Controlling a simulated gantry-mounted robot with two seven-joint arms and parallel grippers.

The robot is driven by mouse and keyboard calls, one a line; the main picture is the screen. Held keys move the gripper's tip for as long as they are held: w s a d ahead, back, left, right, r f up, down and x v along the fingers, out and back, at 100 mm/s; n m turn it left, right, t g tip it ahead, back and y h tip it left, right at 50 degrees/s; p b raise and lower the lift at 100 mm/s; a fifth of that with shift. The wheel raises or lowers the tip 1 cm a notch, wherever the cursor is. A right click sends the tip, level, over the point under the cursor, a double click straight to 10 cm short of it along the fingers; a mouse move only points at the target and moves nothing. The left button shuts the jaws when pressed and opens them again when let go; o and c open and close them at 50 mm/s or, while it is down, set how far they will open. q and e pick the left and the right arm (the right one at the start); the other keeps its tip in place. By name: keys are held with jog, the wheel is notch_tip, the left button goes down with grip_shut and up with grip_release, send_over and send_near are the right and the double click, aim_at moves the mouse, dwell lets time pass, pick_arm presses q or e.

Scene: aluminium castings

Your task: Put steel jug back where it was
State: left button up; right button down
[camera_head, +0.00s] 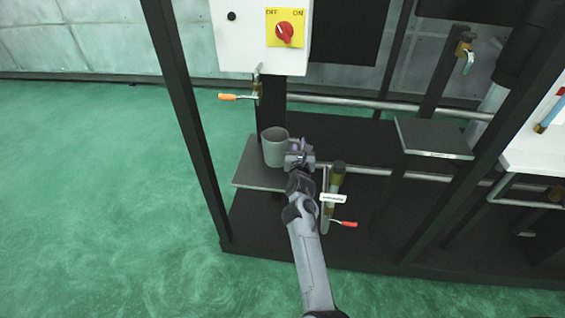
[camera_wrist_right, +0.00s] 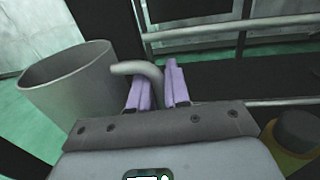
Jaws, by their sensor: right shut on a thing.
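The steel jug (camera_head: 274,149) is a grey, open-topped cylinder, upright at the grey shelf (camera_head: 250,180) on the left of the rig. In the head view I cannot tell whether its base touches the shelf. My right gripper (camera_head: 299,150) is at the jug's right side. In the right wrist view the jug (camera_wrist_right: 75,85) is at the left, and its curved handle (camera_wrist_right: 140,69) runs between the purple fingers of my right gripper (camera_wrist_right: 155,88), which are shut on it. The jug's base is hidden in the wrist view. My left gripper is not in view.
A valve pipe with a red handle (camera_head: 343,223) and white tag stands just right of my right gripper. An orange-handled tap (camera_head: 237,97) is above the shelf at left. A second plate (camera_head: 433,138) is at right. A dark frame post (camera_head: 187,120) rises left of the shelf.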

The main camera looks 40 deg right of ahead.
aim_at(284, 149)
jog(key=w+a+f, duration=0.1)
jog(key=w, duration=0.1)
jog(key=w+a+f+b, duration=0.1)
jog(key=w+a+f, duration=0.1)
jog(key=shift+b, duration=0.3)
jog(key=shift+f+b, duration=0.8)
jog(key=shift+f, duration=1.15)
jog(key=shift+f+b, duration=0.15)
jog(key=shift+b, duration=0.15)
jog(key=c, duration=1.1)
grip_release()
